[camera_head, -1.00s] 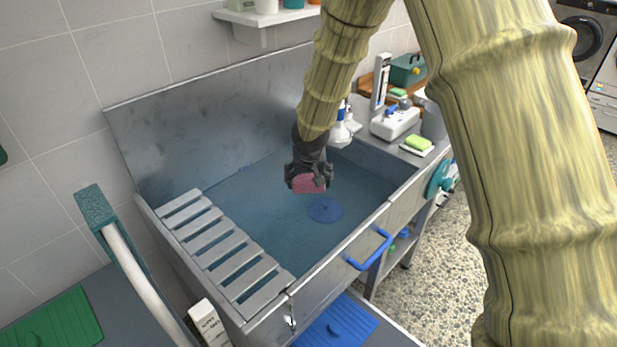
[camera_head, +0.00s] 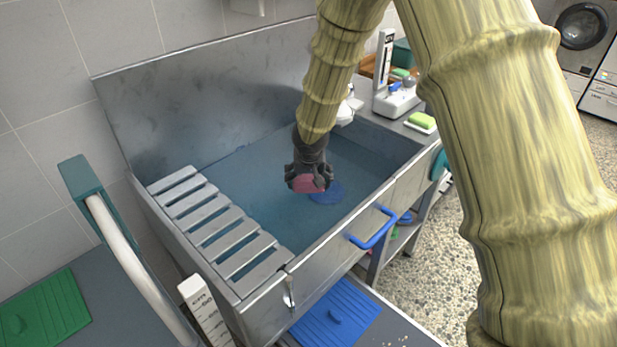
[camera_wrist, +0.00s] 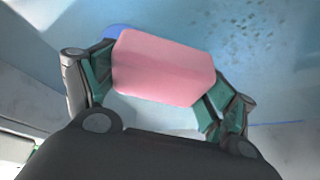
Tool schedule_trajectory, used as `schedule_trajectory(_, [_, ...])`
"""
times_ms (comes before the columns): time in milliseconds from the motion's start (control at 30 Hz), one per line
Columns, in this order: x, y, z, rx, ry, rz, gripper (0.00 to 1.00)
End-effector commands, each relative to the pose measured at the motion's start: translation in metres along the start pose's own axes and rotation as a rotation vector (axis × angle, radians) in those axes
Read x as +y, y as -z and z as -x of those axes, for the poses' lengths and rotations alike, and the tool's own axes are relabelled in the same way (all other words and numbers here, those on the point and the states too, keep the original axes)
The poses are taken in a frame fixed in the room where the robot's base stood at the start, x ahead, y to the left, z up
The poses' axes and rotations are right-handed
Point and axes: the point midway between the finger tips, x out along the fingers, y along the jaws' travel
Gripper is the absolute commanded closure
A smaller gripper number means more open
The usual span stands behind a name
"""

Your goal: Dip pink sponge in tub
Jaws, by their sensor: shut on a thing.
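The pink sponge (camera_head: 308,183) is held in my gripper (camera_head: 309,176) over the tub (camera_head: 372,198), a steel basin with bluish water in it. The wrist view shows the sponge (camera_wrist: 165,67) gripped between the two green-padded fingers of my gripper (camera_wrist: 158,85). The sponge looks dry on top. I cannot tell whether its underside touches the water. A blue disc (camera_head: 327,193) shows in the tub just right of the sponge.
A slatted grey rack (camera_head: 207,218) covers the tub's left end. A blue handle (camera_head: 372,230) sticks out from its front wall. A green sponge (camera_head: 421,120) and a white scale (camera_head: 397,101) stand on the right ledge. A white measuring post (camera_head: 204,310) stands at front left.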

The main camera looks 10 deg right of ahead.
Motion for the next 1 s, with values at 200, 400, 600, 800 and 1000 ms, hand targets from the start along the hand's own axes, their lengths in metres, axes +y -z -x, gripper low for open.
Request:
schedule_trajectory(200, [0.0, -0.009, -0.022, 0.0, -0.001, 0.001, 0.35])
schedule_trajectory(400, [0.0, -0.016, -0.039, 0.0, -0.001, 0.001, 0.35])
schedule_trajectory(600, [0.0, -0.023, -0.055, -0.001, -0.002, 0.002, 0.35])
schedule_trajectory(800, [0.0, -0.027, -0.064, 0.0, 0.0, 0.0, 0.35])
schedule_trajectory(1000, [0.0, -0.027, -0.065, 0.0, 0.0, 0.001, 0.35])
